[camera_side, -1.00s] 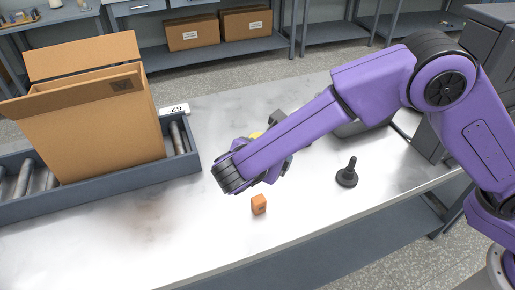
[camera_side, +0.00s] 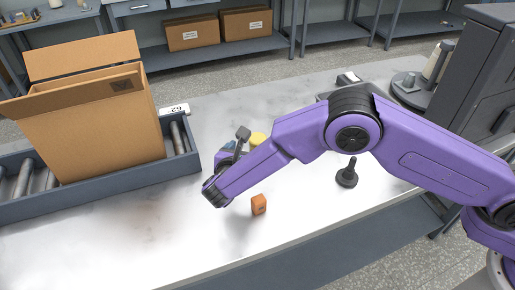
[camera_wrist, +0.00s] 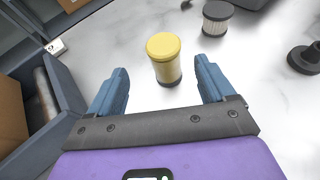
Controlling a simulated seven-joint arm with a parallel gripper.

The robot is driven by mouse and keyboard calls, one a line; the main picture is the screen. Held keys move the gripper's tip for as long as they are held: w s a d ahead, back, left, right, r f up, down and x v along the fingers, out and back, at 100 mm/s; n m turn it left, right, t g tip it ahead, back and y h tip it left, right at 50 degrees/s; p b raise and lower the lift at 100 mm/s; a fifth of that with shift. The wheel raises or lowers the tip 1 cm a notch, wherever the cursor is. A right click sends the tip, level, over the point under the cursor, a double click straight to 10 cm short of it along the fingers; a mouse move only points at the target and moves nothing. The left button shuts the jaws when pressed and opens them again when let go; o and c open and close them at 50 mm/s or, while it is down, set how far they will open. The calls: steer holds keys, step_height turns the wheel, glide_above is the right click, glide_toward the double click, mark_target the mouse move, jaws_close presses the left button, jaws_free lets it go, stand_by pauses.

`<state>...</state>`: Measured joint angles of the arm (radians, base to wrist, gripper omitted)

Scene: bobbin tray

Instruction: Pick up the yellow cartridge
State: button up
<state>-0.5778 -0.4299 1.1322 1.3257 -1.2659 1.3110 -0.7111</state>
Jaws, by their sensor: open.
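The yellow cartridge (camera_wrist: 165,57) stands upright on the metal table in the wrist view, with a yellow top and a dark band at its base. In the side view its yellow top (camera_side: 258,139) shows behind my arm, and the rest is hidden. My gripper (camera_wrist: 160,85) is open and empty in the wrist view, with its two blue fingers apart. The cartridge is ahead of the fingertips, in line with the gap between them. In the side view the gripper (camera_side: 229,147) is mostly hidden by my wrist.
A grey-and-white cartridge (camera_wrist: 217,17) stands close to the yellow one. A dark knobbed piece (camera_side: 347,176) and an orange block (camera_side: 259,204) are on the table. An open cardboard box (camera_side: 95,125) stands on a roller tray (camera_side: 185,172) at left.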

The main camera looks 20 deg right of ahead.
mark_target(257, 140)
steer(key=x, duration=0.2)
steer(key=shift+w+d+f, duration=0.15)
steer(key=shift+w+d, duration=0.05)
steer(key=shift+d+r+x, duration=0.15)
steer(key=shift+x, duration=1.15)
steer(key=shift+d+r+x, duration=0.1)
steer(key=shift+x, duration=1.25)
steer(key=shift+s, duration=0.1)
steer(key=c, duration=1.2)
steer(key=shift+o, duration=0.2)
steer(key=shift+r, duration=0.2)
